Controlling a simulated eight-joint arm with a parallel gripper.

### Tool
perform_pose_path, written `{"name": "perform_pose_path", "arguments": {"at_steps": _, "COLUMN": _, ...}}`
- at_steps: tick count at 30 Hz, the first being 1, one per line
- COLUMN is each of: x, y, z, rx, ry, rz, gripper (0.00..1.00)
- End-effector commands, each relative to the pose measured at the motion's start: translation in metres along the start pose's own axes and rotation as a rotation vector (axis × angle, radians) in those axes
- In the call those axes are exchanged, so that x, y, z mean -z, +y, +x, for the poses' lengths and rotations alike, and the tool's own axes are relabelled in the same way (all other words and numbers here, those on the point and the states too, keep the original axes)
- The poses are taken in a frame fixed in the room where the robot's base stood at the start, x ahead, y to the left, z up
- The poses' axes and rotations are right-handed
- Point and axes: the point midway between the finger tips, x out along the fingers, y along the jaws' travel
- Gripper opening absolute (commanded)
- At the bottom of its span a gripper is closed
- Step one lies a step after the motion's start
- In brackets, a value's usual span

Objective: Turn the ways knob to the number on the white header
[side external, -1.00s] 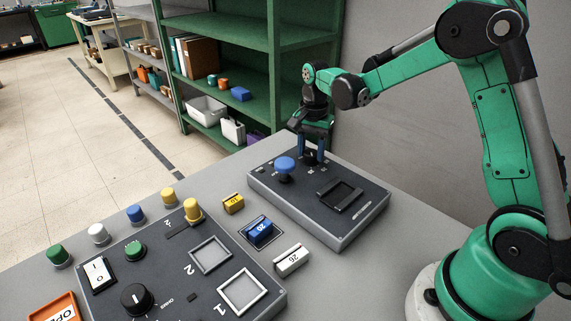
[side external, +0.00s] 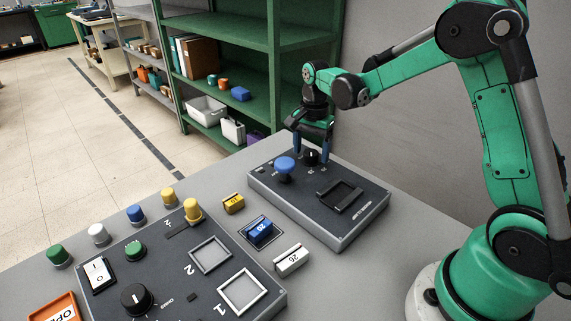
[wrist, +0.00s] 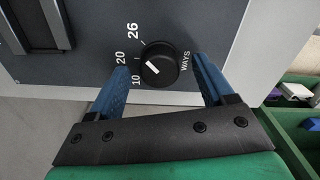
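The ways knob (wrist: 162,64) is black with a white pointer mark, beside the labels 10, 20 and 26. The mark is on its left side, facing roughly the 10 and 20 labels; the exact reading is hard to tell. It also shows in the side view (side external: 310,157). My gripper (wrist: 161,66) is open, its two blue fingers on either side of the knob with gaps between. In the side view my gripper (side external: 311,152) is at the back of the dark panel (side external: 345,226). The white header (side external: 291,260) on the table appears to read 26, upside down.
A blue mushroom button (side external: 285,166) stands close to the knob, and a slot frame (side external: 341,194) is nearby on the panel. A blue block (side external: 260,230) and a yellow block (side external: 233,204) lie between this panel and a second panel (side external: 175,275).

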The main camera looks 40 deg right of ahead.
Motion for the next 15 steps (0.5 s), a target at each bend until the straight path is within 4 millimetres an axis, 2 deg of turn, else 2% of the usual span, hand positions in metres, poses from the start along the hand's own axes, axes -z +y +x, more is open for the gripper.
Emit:
{"name": "perform_pose_path", "arguments": {"at_steps": 8, "x": 0.0, "y": 0.0, "z": -0.004, "rx": -0.001, "ry": -0.001, "rz": -0.001, "gripper": 0.75}}
{"name": "perform_pose_path", "arguments": {"at_steps": 15, "x": 0.0, "y": 0.0, "z": -0.038, "rx": 0.0, "ry": -0.001, "rz": -0.001, "gripper": 0.75}}
